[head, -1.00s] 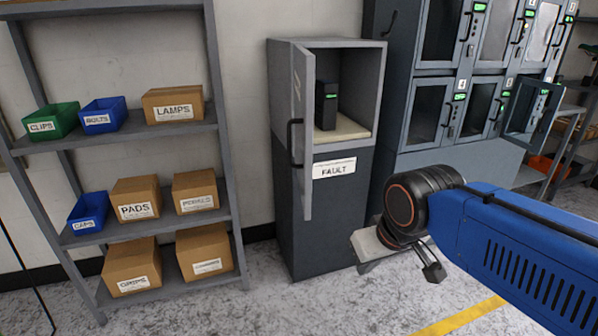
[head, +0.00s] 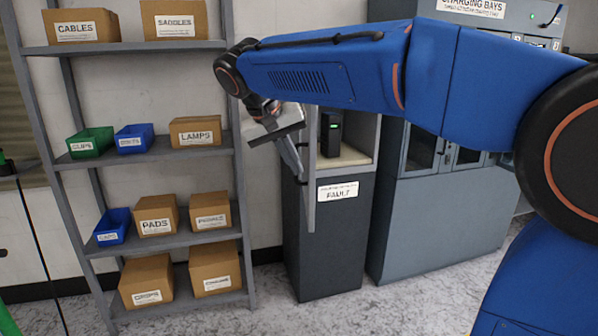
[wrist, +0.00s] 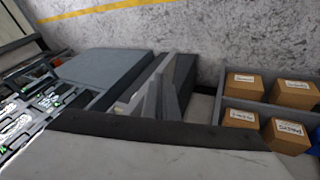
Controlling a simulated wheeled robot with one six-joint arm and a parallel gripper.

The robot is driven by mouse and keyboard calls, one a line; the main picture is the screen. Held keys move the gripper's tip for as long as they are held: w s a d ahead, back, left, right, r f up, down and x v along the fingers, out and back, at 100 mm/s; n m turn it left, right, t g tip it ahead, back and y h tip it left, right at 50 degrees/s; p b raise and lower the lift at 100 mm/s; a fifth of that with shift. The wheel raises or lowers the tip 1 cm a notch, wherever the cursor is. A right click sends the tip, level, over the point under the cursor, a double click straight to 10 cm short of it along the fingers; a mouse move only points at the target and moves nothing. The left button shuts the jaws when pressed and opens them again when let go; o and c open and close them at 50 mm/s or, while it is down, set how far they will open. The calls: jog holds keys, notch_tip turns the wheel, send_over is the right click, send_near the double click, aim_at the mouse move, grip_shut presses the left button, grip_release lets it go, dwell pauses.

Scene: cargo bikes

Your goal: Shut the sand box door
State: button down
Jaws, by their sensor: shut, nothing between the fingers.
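The sand box is a grey cabinet (head: 328,240) with a FAULT label, in the middle of the head view. Its light grey door (head: 310,205) stands open, swung out toward me and seen nearly edge-on. A black battery (head: 331,134) with a green light stands inside on a sand-coloured floor (head: 352,158). My gripper (head: 298,172) is shut and empty, pointing down at the door's upper part and hiding some of it and its handle. I cannot tell whether it touches the door. In the wrist view the fingers (wrist: 166,100) overlap the cabinet area.
A shelf rack (head: 178,242) with cardboard boxes and bins stands close on the left. The charging bays cabinet (head: 440,215) stands on the right, partly behind my blue arm. The floor in front (head: 400,300) is clear.

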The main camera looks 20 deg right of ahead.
jog(key=w+a+r+m+h, duration=0.1)
jog(key=w+a+r+h, duration=0.15)
jog(key=w+a, duration=0.3)
jog(key=s+d+r+x, duration=0.1)
jog(key=x, duration=1)
jog(key=shift+d+y, duration=0.45)
jog(key=shift+d, duration=0.05)
